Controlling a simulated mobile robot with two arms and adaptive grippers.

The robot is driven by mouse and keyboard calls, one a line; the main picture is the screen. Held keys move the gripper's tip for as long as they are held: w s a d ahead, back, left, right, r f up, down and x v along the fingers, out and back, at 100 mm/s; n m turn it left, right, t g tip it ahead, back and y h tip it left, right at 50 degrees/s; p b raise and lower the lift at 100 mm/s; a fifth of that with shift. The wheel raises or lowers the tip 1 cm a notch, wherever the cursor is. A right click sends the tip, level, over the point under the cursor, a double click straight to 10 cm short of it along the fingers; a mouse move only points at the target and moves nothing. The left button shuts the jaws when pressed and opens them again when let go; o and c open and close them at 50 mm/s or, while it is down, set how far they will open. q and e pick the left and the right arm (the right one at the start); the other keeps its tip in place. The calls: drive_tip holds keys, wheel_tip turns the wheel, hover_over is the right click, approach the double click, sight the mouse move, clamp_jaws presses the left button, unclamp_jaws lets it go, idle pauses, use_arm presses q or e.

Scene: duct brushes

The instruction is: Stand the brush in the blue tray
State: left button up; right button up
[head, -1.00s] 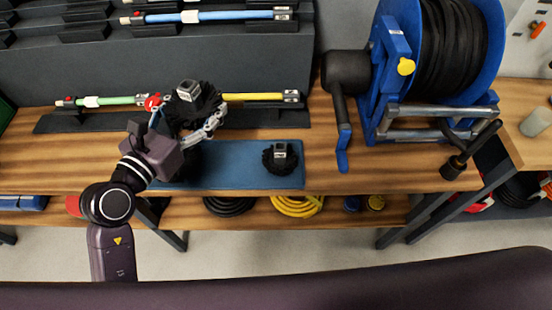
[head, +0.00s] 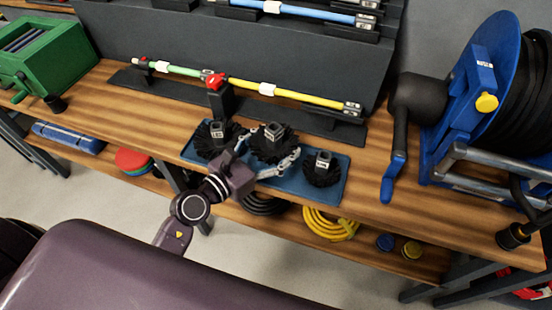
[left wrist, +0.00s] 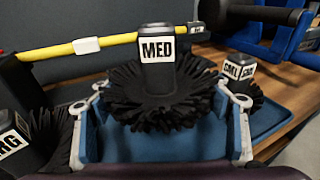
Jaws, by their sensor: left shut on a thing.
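The blue tray (head: 336,192) lies on the wooden bench; it also shows in the left wrist view (left wrist: 275,122). My left gripper (head: 268,158) is shut on a black round brush with a grey socket (head: 272,140), labelled MED in the left wrist view (left wrist: 158,75). The fingers (left wrist: 160,110) sit on both sides of its bristles. The brush is upright over the tray's middle; I cannot tell whether it touches the tray. A brush (head: 212,138) with a label ending in RG stands left of it, and a small one (head: 322,170) right. My right gripper is not in view.
A rod with green and yellow parts (head: 300,96) lies on a black rack behind the tray. A dark post (head: 220,100) stands behind the left brush. A blue hose reel (head: 470,120) is at the right, a green box (head: 45,55) far left. Bare bench lies right of the tray.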

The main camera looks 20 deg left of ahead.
sight(276, 155)
use_arm(q)
drive_tip(key=shift+f, duration=0.4)
wheel_tip(276, 155, down, 4)
drive_tip(key=shift+f+b, duration=0.1)
drive_tip(key=shift+b, duration=1.1)
drive_tip(key=shift+f, duration=0.15)
drive_tip(key=o, duration=1.2)
